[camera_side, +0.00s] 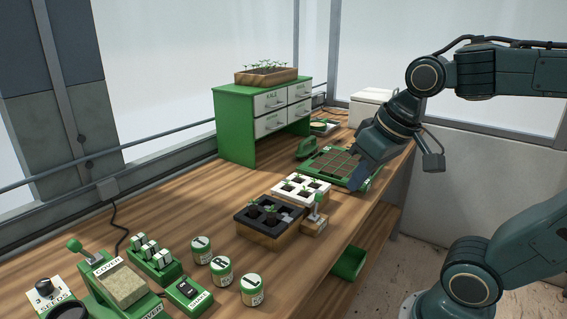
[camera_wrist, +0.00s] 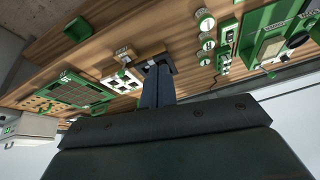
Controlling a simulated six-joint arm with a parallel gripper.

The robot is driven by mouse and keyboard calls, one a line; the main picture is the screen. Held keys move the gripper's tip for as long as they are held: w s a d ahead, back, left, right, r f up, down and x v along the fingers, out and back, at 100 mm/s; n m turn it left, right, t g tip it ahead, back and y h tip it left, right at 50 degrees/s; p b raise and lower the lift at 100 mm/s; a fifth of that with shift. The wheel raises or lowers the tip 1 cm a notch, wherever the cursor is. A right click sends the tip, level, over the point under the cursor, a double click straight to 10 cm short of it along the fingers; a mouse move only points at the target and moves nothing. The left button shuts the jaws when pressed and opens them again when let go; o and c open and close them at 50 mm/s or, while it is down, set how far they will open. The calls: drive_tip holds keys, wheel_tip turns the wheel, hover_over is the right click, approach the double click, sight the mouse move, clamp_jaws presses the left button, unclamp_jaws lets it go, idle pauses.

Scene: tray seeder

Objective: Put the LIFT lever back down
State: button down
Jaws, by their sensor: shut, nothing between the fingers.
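My gripper (camera_side: 358,189) is shut and empty. It points down over the right end of the green gridded tray, right of the small lever. The fingers are together in the wrist view (camera_wrist: 158,70). The block shows in the wrist view (camera_wrist: 124,54), just left of the fingertips. The gripper and lever are apart in the side view.
The black tray (camera_side: 262,226) and white tray (camera_side: 290,194) hold seedlings. The green gridded tray (camera_side: 318,171) lies behind them. A green drawer cabinet (camera_side: 236,134) stands at the back. Labelled jars (camera_side: 221,268), a switch box (camera_side: 188,292) and the COVER station (camera_side: 100,295) fill the front left.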

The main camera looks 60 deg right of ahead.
drive_tip(key=w+d+m+g, duration=0.1)
drive_tip(key=w+d+m, duration=0.3)
drive_tip(key=w, duration=0.2)
drive_tip(key=m+g+y, duration=0.1)
drive_tip(key=m+g, duration=0.3)
drive_tip(key=m, duration=0.7)
hover_over(317, 205)
drive_tip(key=d, duration=0.7)
wheel_tip(317, 205, down, 10)
drive_tip(key=shift+w+d+f+m, duration=0.2)
drive_tip(key=shift+d+m, duration=0.2)
drive_tip(key=shift+d, duration=0.25)
drive_tip(key=shift+f, duration=0.1)
drive_tip(key=f, duration=1)
drive_tip(key=shift+s+a, duration=0.1)
drive_tip(key=shift+a, duration=0.3)
drive_tip(key=shift+a+r, duration=0.3)
drive_tip(key=shift+a, duration=0.3)
drive_tip(key=shift+a+r, duration=0.3)
drive_tip(key=shift+a, duration=0.3)
drive_tip(key=shift+a+r, duration=0.3)
drive_tip(key=shift+a, duration=0.3)
